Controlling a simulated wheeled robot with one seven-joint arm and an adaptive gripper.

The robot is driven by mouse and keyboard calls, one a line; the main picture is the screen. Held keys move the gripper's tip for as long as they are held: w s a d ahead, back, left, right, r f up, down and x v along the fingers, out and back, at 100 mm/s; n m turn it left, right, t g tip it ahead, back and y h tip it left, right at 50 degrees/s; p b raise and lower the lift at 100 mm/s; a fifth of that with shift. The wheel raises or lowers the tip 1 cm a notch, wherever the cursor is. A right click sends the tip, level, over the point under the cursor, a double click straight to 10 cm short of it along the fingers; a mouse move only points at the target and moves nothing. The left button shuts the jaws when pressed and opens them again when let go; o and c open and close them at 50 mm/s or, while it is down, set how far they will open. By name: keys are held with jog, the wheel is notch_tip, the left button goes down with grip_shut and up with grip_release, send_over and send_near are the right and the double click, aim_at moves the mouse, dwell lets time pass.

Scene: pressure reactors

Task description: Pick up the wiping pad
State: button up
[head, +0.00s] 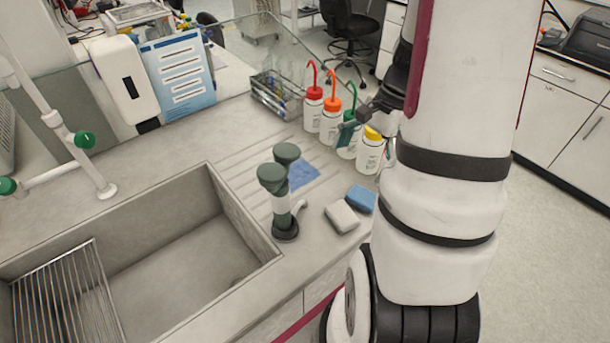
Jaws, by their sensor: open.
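A beige block-shaped pad (342,217) lies on the grey counter at the right of the sink. A blue block-shaped pad (361,198) lies beside it, closer to my arm. A flat blue cloth (302,174) lies on the ridged drainboard behind the dark green and white fixture. I cannot tell for sure which of these is the wiping pad. My gripper (365,110) is dark, partly hidden behind my white arm, and open. It appears above and behind the pads, in front of the bottles in the picture, and touches none of the pads.
Several wash bottles with coloured caps (330,120) stand behind the pads. The green-topped fixture (281,195) stands left of the pads, beside the sink (222,180). A wire rack (276,92) stands farther back. The counter's front edge is close to the pads.

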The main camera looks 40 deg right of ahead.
notch_tip(320, 180, down, 3)
jog(key=s+d+m, duration=0.1)
jog(key=d+m, duration=0.1)
send_over(343, 213)
jog(key=d, duration=0.2)
jog(key=shift+y, duration=0.3)
jog(key=f, duration=0.8)
jog(key=shift+s+f, duration=0.2)
jog(key=shift+s, duration=0.1)
jog(key=shift+p+x, duration=0.3)
jog(key=shift+x, duration=2.2)
jog(key=shift+w+d, duration=0.1)
jog(key=shift+d, duration=0.1)
jog(key=c, duration=0.9)
